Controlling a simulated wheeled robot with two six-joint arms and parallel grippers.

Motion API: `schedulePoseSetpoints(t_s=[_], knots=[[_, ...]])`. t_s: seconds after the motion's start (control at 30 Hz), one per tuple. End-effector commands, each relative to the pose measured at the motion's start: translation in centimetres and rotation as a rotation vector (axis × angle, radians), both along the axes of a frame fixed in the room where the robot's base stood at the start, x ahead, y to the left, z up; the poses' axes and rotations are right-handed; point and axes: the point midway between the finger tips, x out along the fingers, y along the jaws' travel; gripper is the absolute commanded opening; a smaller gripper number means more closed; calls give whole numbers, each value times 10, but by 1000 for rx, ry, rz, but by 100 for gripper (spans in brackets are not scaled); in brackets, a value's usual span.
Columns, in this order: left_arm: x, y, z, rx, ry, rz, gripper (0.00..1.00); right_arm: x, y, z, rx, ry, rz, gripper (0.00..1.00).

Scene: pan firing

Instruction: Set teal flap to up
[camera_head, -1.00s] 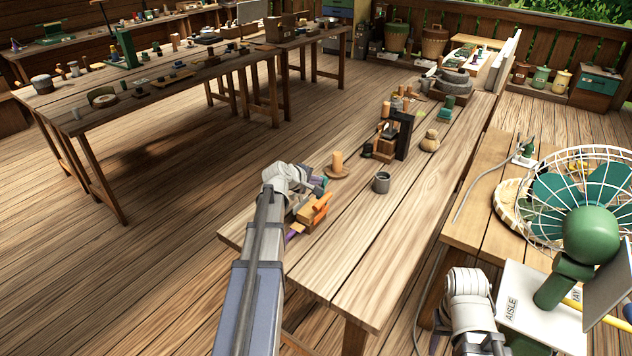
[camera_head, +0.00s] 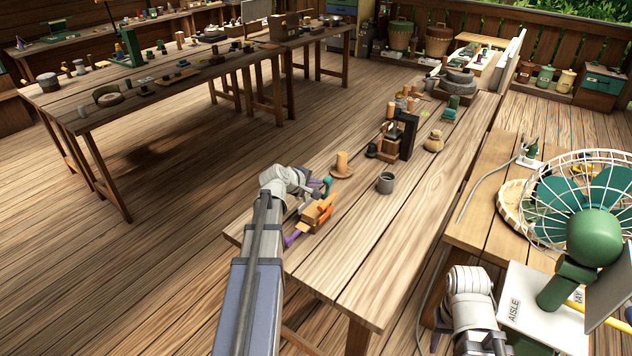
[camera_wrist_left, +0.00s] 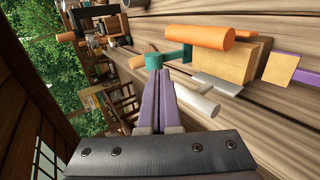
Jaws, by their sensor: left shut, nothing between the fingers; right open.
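A small wooden block (camera_head: 313,214) with coloured flaps sits near the front left end of the long table. Its teal flap (camera_head: 326,187) shows just right of my left gripper (camera_head: 317,190). In the left wrist view the teal flap (camera_wrist_left: 174,58) has a rounded end (camera_wrist_left: 153,62) right at the fingertips of my left gripper (camera_wrist_left: 156,75); I cannot tell if they touch. The purple-grey fingers are shut with nothing between them. An orange flap (camera_wrist_left: 205,38) and a purple flap (camera_wrist_left: 285,66) also stick out from the block (camera_wrist_left: 225,65).
A grey cup (camera_head: 386,183) and a candle on a dish (camera_head: 342,165) stand close behind the block. A black stand (camera_head: 408,136) is further back. A green fan (camera_head: 592,235) stands on the right table. The table's middle strip is clear.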

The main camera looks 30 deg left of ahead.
Motion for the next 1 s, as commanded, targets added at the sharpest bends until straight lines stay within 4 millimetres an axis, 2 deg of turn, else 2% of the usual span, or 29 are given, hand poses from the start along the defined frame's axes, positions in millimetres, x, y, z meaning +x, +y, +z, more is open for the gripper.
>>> schedulePoseSetpoints(t_s=[0.03,0.5,0.67,0.83,1.0], knots=[[-6,-4,12,0,0,-1,0,0,0,12,0,0,0,50],[-69,0,77,0,0,0,0,0,0,77,0,0,0,50],[-77,1,82,0,0,-1,0,0,0,82,0,0,1,50],[-75,2,80,22,-5,-19,0,0,0,79,0,0,1,50],[-59,1,74,222,-51,-161,0,0,0,69,0,0,1,50]])
